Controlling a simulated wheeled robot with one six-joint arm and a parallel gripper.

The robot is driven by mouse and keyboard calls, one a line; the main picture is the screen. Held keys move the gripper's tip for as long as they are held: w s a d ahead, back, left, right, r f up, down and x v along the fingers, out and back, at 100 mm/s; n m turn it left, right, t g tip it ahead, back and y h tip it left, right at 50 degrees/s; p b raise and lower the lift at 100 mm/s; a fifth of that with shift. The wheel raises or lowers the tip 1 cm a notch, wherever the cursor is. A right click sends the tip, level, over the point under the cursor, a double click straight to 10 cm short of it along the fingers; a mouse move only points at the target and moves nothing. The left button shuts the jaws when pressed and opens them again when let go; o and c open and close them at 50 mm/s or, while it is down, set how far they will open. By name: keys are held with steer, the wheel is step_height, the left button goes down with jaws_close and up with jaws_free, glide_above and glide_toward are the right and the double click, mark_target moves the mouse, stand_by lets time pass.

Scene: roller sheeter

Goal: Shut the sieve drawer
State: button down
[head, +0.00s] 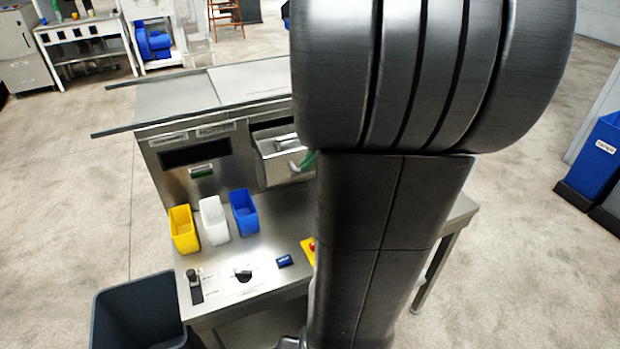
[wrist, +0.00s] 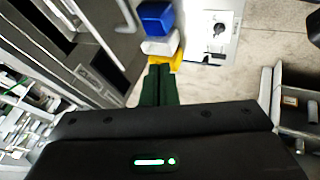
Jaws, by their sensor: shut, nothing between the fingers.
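The sieve drawer (head: 285,162) stands pulled out of the steel machine front in the head view, its tray showing at the right of the front panel. My arm covers its right side. A small green part of my gripper (head: 309,160) shows at the drawer's right, beside my arm; I cannot tell whether it touches the drawer. In the wrist view my gripper's dark green fingers (wrist: 160,85) are together with nothing between them. I cannot make out the drawer for certain in the wrist view.
Yellow (head: 183,229), white (head: 214,221) and blue (head: 244,212) bins stand on the steel table, left of my arm. A control panel with a dark knob (head: 243,273) lies in front. A dark grey bin (head: 138,312) stands at lower left. Bars jut from the machine's left.

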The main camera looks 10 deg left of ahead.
steer(key=w+a+f+p, duration=0.1)
steer(key=a+f, duration=0.1)
steer(key=w+a+f+p, duration=0.1)
steer(key=w+a+f, duration=0.1)
steer(key=a+f, duration=0.1)
steer(key=w+a+f+p, duration=0.2)
steer(key=a+f, duration=0.1)
steer(key=shift+w, duration=0.1)
stand_by(0.4)
steer(key=shift+a, duration=0.1)
steer(key=shift+w+a+f+b, duration=0.1)
steer(key=shift+w+a+b, duration=0.05)
steer(key=shift+w+b, duration=0.15)
steer(key=b, duration=0.7)
glide_toward(263, 150)
steer(key=a+f, duration=0.1)
steer(key=a, duration=0.1)
steer(key=w+a+f, duration=0.1)
steer(key=a, duration=0.1)
steer(key=a+f, duration=0.1)
steer(key=shift+w+a+f, duration=0.15)
steer(key=shift+w+a, duration=0.25)
steer(key=shift+w, duration=0.1)
